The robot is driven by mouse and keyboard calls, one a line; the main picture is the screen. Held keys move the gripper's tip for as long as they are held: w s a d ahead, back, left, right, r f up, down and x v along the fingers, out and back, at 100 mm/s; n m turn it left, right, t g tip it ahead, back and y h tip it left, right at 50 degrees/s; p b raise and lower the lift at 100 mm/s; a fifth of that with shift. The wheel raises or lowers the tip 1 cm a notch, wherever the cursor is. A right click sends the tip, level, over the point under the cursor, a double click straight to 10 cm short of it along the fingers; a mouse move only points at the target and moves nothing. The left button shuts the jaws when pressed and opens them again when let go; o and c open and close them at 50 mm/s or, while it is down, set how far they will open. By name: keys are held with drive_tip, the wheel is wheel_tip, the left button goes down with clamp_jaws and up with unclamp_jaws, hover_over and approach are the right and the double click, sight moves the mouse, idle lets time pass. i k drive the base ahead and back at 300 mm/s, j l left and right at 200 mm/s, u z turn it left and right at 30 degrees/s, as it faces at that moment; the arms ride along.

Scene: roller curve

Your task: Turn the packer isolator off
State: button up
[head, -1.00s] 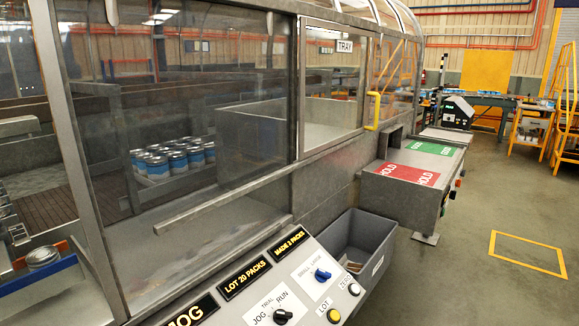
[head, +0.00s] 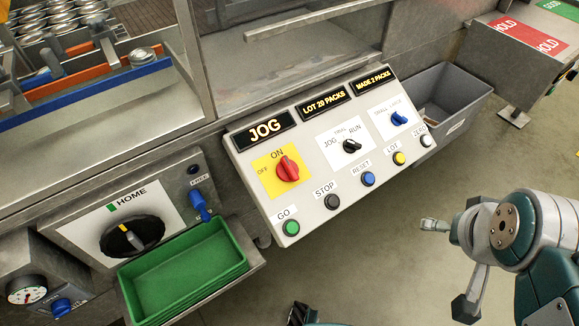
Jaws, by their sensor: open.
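The packer isolator is a red rotary knob (head: 287,168) on a yellow plate (head: 268,182) at the left of the sloping control panel. The plate is marked ON at the top and OFF at the left. The knob's grip stands roughly upright, toward ON. My gripper (head: 450,264) is open and empty at the lower right in the head view. It is over the floor, to the right of the panel and well apart from the knob.
The panel also carries a black JOG/RUN selector (head: 351,147), a blue size selector (head: 399,119) and several push buttons, including green GO (head: 291,228). A green tray (head: 182,270) sits to the left. A grey bin (head: 462,92) stands behind the panel's right end.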

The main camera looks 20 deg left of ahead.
sight(287, 170)
drive_tip(key=i+l, duration=0.35)
drive_tip(key=l, duration=0.15)
drive_tip(key=u, duration=1.75)
